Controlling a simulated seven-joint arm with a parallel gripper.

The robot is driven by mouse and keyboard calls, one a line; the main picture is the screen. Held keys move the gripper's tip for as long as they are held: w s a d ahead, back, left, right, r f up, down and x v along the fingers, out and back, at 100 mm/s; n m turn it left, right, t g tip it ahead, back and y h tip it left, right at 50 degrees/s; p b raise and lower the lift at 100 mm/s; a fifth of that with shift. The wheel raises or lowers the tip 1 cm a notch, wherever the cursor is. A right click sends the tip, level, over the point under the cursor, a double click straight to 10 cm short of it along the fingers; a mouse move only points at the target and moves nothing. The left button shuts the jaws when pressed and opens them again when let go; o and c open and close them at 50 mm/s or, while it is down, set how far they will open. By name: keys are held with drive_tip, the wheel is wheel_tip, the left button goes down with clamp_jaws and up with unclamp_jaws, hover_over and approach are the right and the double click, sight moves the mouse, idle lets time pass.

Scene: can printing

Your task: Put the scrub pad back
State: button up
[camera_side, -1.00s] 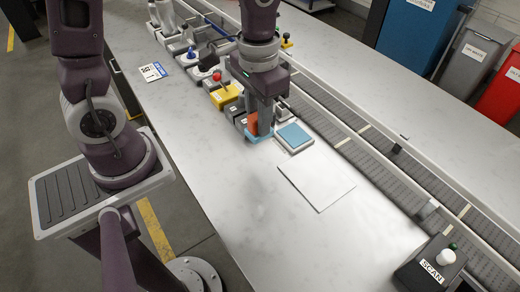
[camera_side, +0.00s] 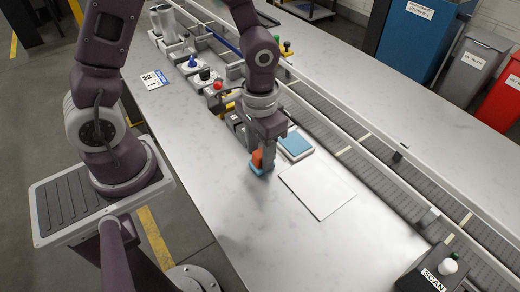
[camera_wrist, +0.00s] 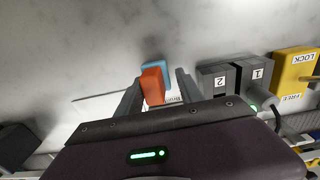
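The scrub pad has an orange grip and a pale blue base (camera_side: 256,169). My gripper (camera_side: 264,156) has its fingers around the orange grip, low over the table, left of the white sheet. Whether the base touches the table I cannot tell. In the wrist view the orange grip (camera_wrist: 152,86) stands between my fingers (camera_wrist: 158,88), with the blue base (camera_wrist: 157,65) beyond it. A gap shows beside the right finger there. A light tray with a blue top (camera_side: 295,144) sits just right of my gripper.
A white sheet (camera_side: 318,190) lies right of my gripper. Grey blocks marked 2 (camera_wrist: 219,81) and 1 (camera_wrist: 258,74) and a yellow LOCK/FREE block (camera_wrist: 297,70) stand in a row. A conveyor (camera_side: 385,175) runs along the right. The table's near part (camera_side: 280,245) is clear.

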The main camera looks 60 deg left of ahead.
wheel_tip(320, 180, up, 13)
drive_tip(key=s+a+r+t, duration=0.4)
drive_tip(key=s+r, duration=0.4)
drive_tip(key=s, duration=0.3)
drive_tip(key=shift+s+t, duration=0.15)
drive_tip(key=shift+t, duration=0.65)
